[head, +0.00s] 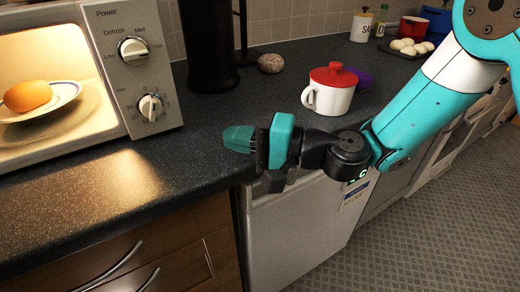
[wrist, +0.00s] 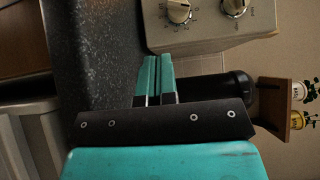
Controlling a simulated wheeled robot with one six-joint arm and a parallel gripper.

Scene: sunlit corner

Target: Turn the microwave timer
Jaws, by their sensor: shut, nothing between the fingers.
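The microwave (head: 105,15) stands at the left of the head view, lit inside, with a bread roll (head: 27,96) on a plate.
A black cylinder (head: 207,45) stands on the counter (head: 250,95) right of the microwave. Behind my gripper are a stone (head: 271,63) and a white mug with a red lid (head: 330,95). The counter between panel and gripper is clear.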

